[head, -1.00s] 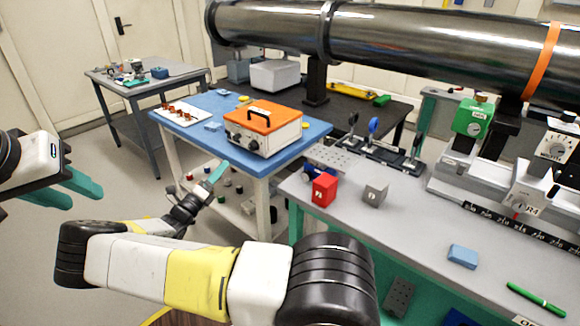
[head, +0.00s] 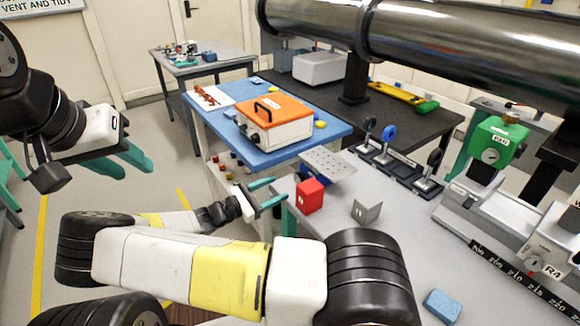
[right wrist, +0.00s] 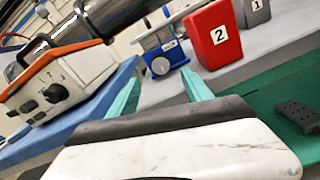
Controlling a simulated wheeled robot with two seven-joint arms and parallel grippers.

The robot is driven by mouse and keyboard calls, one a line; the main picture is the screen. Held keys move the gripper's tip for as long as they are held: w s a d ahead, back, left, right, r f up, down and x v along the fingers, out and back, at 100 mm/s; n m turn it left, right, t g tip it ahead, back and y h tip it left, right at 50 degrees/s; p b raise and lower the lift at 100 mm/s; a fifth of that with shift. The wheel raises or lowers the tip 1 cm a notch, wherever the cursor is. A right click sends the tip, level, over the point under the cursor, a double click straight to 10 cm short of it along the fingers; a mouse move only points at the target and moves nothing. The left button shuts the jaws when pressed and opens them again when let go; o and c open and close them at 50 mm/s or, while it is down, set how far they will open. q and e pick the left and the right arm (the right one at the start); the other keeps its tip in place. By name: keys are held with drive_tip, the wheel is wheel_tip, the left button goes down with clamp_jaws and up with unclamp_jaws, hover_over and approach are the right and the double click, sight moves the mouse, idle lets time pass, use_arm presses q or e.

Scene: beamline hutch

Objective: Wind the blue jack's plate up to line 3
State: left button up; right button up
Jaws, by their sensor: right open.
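The blue jack (right wrist: 162,57) stands on the grey bench in the right wrist view, with a pale plate on top and a round knob on its near face. In the head view its perforated light plate (head: 326,165) shows behind the red block, while its blue body is mostly hidden. The plate looks low; no line marks can be read. My right gripper (head: 268,191) is open and empty beside the bench corner, left of the red block. Its fingers (right wrist: 160,88) point toward the jack, apart from it. My left gripper (head: 128,157) hangs open and empty at far left.
A red block (head: 309,195) marked 2 and a grey block (head: 367,209) marked 1 stand near the jack. An orange-topped box (head: 275,120) sits on the blue table left of it. Optics posts (head: 388,140) stand behind. A blue block (head: 442,306) lies at front right.

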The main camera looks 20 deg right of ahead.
sight(297, 179)
drive_tip(key=x, duration=0.8)
clamp_jaws()
drive_tip(key=shift+m, duration=0.8)
unclamp_jaws()
drive_tip(key=shift+a, duration=0.15)
